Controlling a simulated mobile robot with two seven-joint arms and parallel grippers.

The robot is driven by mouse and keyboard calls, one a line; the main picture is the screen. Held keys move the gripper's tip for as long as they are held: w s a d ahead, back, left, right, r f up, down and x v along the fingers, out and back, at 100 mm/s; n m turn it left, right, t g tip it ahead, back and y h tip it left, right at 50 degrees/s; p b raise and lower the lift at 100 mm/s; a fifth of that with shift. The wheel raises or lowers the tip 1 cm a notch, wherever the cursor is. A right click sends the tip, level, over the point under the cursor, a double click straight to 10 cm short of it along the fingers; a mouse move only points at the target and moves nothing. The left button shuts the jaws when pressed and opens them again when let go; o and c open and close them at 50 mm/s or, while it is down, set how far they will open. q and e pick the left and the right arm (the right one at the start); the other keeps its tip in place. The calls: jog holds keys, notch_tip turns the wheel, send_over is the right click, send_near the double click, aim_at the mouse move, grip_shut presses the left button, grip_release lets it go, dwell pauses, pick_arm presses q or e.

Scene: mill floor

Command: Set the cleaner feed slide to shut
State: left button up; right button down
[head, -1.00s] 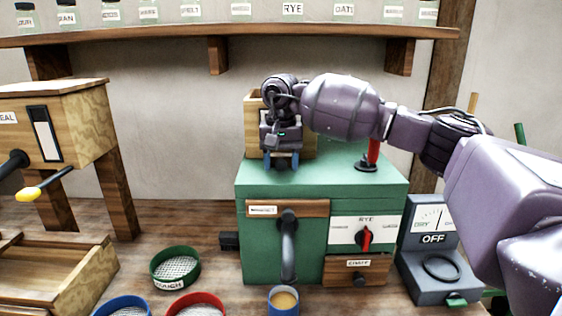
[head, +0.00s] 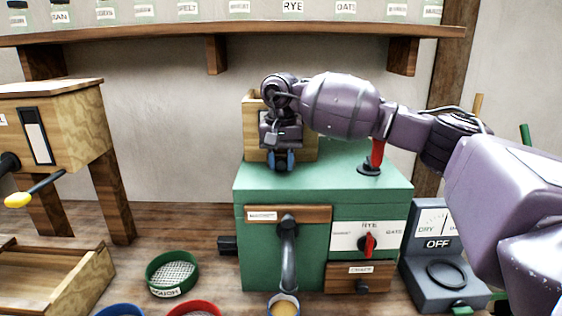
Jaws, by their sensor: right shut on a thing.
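The green cleaner (head: 283,250) stands on the bench, with a wooden hopper (head: 252,130) on its top. My right gripper (head: 282,161) points down at the front of the hopper, just above the green top. Its blue-tipped fingers are shut on a small part there, which I take to be the feed slide; the fingers hide it, so its setting cannot be read. A red-handled lever (head: 377,154) stands on the top to the right. The front has a dial with a red knob (head: 368,244) under the word RYE. My left gripper is out of view.
A cup (head: 284,304) stands below the spout. A green sieve (head: 172,273) and a red sieve (head: 194,309) lie left of it. A grey meter reading OFF (head: 440,265) stands at the right. A wooden shelf (head: 190,40) runs above.

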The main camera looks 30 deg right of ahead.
aim_at(281, 159)
jog(key=shift+w+d+r, duration=0.15)
jog(key=shift+r, duration=0.1)
jog(key=c, duration=0.9)
grip_release()
jog(key=shift+w, duration=0.1)
jog(key=shift+c, duration=0.2)
jog(key=shift+o, duration=0.5)
jog(key=shift+f, duration=0.15)
jog(key=shift+f, duration=0.1)
notch_tip(281, 159, up, 10)
jog(key=shift+r, duration=0.6)
